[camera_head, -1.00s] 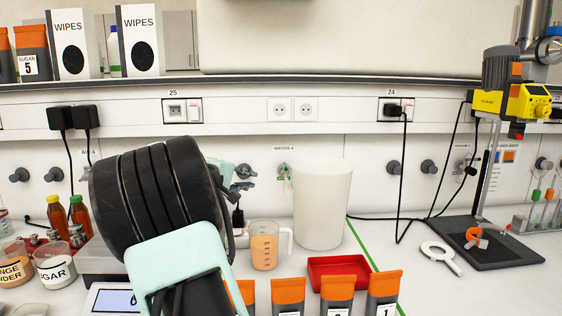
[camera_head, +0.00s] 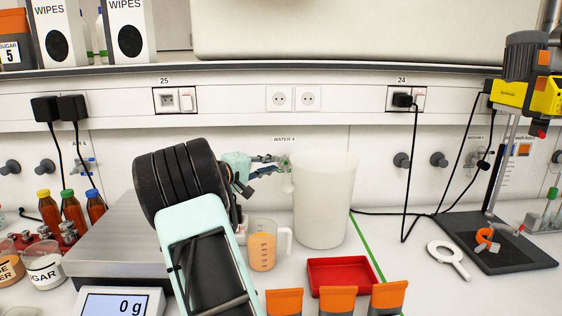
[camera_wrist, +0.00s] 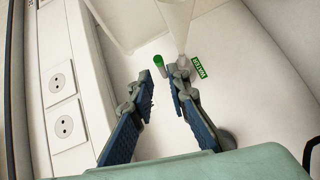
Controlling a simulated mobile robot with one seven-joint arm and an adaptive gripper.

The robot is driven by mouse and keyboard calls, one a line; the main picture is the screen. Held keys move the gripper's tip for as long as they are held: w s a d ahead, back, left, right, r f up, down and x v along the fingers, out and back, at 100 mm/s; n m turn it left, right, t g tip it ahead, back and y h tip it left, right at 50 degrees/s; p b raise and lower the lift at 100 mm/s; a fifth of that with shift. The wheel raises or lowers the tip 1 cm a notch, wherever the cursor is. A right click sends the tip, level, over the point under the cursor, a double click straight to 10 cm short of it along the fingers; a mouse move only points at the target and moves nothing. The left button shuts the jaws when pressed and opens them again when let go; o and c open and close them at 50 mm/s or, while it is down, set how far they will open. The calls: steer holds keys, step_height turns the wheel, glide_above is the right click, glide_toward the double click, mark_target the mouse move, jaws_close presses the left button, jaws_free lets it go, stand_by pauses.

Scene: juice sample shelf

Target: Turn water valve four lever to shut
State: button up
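The water valve four (camera_head: 287,163) is on the back wall below its label, partly hidden behind my gripper (camera_head: 270,166) and the white beaker. In the wrist view, a small green lever (camera_wrist: 159,63) shows just beyond the gap between the fingertips of my gripper (camera_wrist: 160,88). A grey fitting (camera_wrist: 183,66) and a green label (camera_wrist: 198,68) are beside it, behind the right finger's tip. My gripper is open, with nothing seen between the fingers. I cannot tell whether a finger touches the valve.
A tall white beaker (camera_head: 323,205) stands just right of the valve, close to my gripper. A measuring jug (camera_head: 263,248) with orange liquid stands below. A scale (camera_head: 122,235), a red tray (camera_head: 340,272) and orange-topped packets (camera_head: 336,300) occupy the bench. Wall sockets (camera_head: 293,98) are above.

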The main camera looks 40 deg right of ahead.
mark_target(285, 159)
steer(key=d, duration=0.5)
steer(key=shift+w+f+p, duration=0.3)
steer(key=shift+f, duration=0.05)
jaws_close()
